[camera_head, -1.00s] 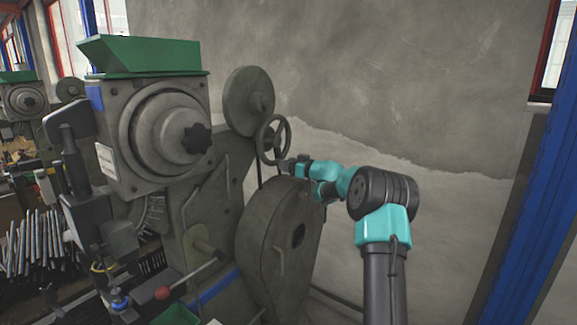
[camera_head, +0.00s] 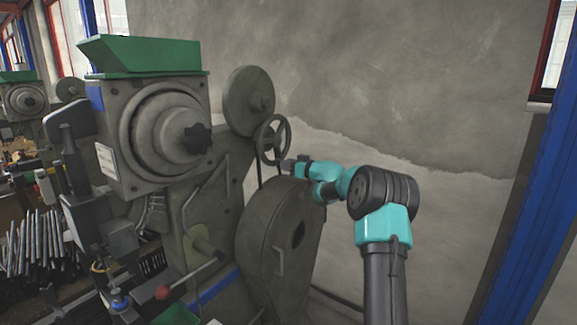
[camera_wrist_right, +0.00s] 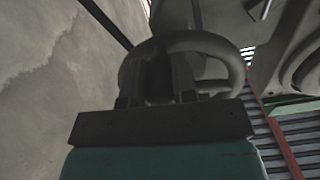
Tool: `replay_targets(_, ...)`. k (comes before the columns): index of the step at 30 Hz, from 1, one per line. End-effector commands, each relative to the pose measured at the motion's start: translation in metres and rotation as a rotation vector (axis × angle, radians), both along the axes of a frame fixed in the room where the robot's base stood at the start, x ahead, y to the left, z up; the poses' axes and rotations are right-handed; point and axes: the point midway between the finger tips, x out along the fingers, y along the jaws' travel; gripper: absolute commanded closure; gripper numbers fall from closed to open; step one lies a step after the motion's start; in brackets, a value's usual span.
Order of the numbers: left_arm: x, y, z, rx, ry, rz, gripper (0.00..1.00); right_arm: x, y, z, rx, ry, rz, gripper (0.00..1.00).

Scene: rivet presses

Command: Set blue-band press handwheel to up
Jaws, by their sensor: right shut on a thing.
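The blue-band press (camera_head: 152,140) stands at the left in the head view, with a blue patch at its upper corner and a blue band low on its frame. Its spoked handwheel (camera_head: 262,139) sits on the right side, below a round disc. My right gripper (camera_head: 287,165) is at the wheel's lower right rim and is shut on it. In the right wrist view the handwheel (camera_wrist_right: 215,42) shows as a curved rim around the fingers of my right gripper (camera_wrist_right: 160,80), which hide part of it. My left gripper is not in view.
A lever with a red ball (camera_head: 162,292) sticks out low on the press. A rounded guard housing (camera_head: 268,245) stands below the handwheel. A bare wall (camera_head: 400,90) is behind, and a blue post (camera_head: 530,200) is at the far right.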

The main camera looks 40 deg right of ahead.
Motion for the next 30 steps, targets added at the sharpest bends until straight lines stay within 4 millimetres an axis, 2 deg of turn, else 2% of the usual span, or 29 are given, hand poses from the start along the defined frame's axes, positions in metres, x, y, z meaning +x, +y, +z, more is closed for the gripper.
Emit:
replay_targets(8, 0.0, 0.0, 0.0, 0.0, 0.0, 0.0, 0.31, -0.002, 0.012, 0.0, 0.128, 0.026, 0.001, 1.0)
replay_targets(21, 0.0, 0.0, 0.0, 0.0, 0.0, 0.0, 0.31, -0.007, 0.039, 0.005, 0.443, 0.086, 0.001, 1.0)
replay_targets(30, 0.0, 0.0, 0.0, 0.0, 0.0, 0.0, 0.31, -0.009, 0.048, 0.01, 0.564, 0.109, 0.001, 1.0)
